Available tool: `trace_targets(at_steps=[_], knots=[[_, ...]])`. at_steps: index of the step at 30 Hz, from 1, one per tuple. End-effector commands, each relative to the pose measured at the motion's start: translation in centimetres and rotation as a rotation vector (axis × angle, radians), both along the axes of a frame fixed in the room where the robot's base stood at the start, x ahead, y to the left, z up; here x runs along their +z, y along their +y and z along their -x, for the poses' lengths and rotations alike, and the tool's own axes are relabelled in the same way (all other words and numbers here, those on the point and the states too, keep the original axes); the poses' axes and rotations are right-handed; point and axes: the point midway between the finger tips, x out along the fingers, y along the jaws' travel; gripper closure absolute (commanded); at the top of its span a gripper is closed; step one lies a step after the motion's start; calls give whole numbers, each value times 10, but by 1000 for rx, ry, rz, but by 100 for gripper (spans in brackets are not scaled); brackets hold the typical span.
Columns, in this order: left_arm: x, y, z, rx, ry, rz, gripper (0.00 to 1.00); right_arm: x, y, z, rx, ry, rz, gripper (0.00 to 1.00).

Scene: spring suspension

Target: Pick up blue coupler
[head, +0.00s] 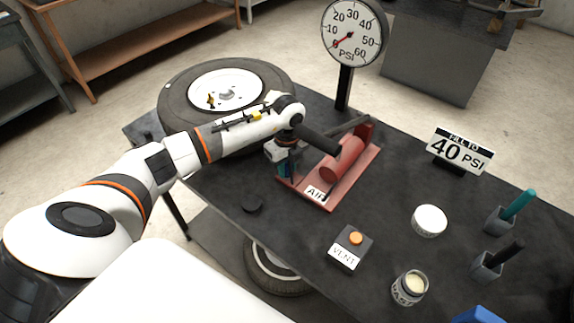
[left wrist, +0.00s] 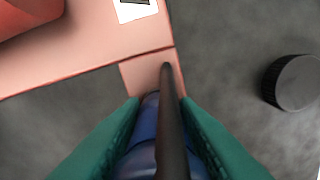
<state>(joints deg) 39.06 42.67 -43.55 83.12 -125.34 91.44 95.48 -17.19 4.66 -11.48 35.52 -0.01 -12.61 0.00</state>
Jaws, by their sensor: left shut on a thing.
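The blue coupler (left wrist: 146,118) shows in the left wrist view between the two teal fingers of my left gripper (left wrist: 160,125), which is shut on it. A dark rod or hose (left wrist: 171,110) runs over the coupler and hides part of it. The coupler is at the edge of the red base of the air pump (left wrist: 75,55); I cannot tell whether it touches the base. In the head view my left gripper (head: 284,168) points down at the near left corner of the red pump base (head: 328,200), and my wrist hides most of it. My right gripper is not in view.
A wheel with a tire (head: 178,95) lies on the dark table behind my left arm. A black cap (head: 252,204) lies near the front edge. A VENT box (head: 348,250), a jar (head: 409,288), a white lid (head: 429,220) and a pressure gauge (head: 353,32) stand around.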

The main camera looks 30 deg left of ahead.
Motion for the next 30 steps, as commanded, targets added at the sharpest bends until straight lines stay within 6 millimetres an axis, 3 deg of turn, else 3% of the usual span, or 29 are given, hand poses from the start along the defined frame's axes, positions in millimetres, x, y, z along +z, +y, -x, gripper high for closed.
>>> trace_targets(at_steps=[5, 11, 23, 30], knots=[[9, 0, -1, 0, -3, 0, 98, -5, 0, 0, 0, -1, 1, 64], [35, 1, 1, -1, -5, -1, 98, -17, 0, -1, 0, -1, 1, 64], [31, 8, 78, -3, 1, -4, 98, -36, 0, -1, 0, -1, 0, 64], [30, 13, 139, -2, 3, -6, 98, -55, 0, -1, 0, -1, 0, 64]])
